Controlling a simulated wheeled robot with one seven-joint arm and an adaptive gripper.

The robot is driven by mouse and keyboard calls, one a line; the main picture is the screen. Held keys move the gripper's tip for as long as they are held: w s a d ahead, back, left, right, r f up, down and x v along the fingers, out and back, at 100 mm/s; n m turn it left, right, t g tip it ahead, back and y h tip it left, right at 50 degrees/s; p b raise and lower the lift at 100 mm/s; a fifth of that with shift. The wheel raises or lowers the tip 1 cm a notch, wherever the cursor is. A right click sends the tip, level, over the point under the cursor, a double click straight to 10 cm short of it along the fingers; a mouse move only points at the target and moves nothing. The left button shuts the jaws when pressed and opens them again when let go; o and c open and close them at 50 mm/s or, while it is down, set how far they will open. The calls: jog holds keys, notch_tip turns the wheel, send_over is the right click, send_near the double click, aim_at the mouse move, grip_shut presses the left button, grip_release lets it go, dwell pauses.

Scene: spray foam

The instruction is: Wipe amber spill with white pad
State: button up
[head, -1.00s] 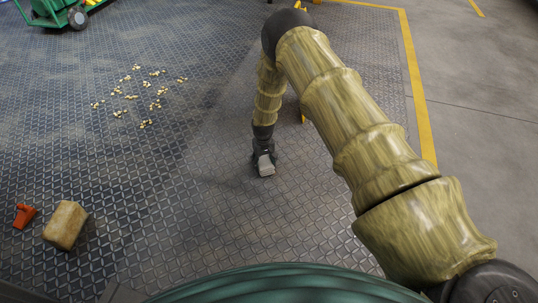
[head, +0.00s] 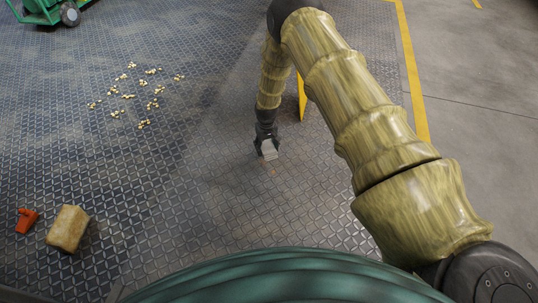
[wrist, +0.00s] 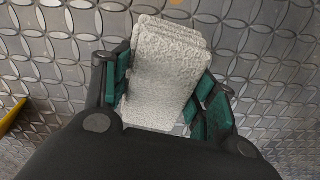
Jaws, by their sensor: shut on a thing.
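The white pad (head: 270,153) is a thick, textured block. It sits between the fingers of my gripper (head: 264,141), low over the patterned metal floor right of centre in the head view. In the wrist view the pad (wrist: 165,72) fills the space between the green-lined fingers, and my gripper (wrist: 165,85) is shut on it. I cannot tell whether the pad touches the floor. Faint amber spill traces (head: 273,171) show on the floor just below the pad in the head view. The floor directly under the pad is hidden.
Pale crumbs (head: 128,97) lie scattered at upper left. A tan block (head: 68,228) and an orange-red object (head: 27,220) lie at lower left. A green wheeled machine (head: 42,10) stands at top left. A yellow upright thing (head: 302,97) is partly behind my arm. Floor around the pad is clear.

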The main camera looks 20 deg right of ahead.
aim_at(267, 145)
jog(key=shift+r+p, duration=0.9)
jog(key=shift+r, duration=0.65)
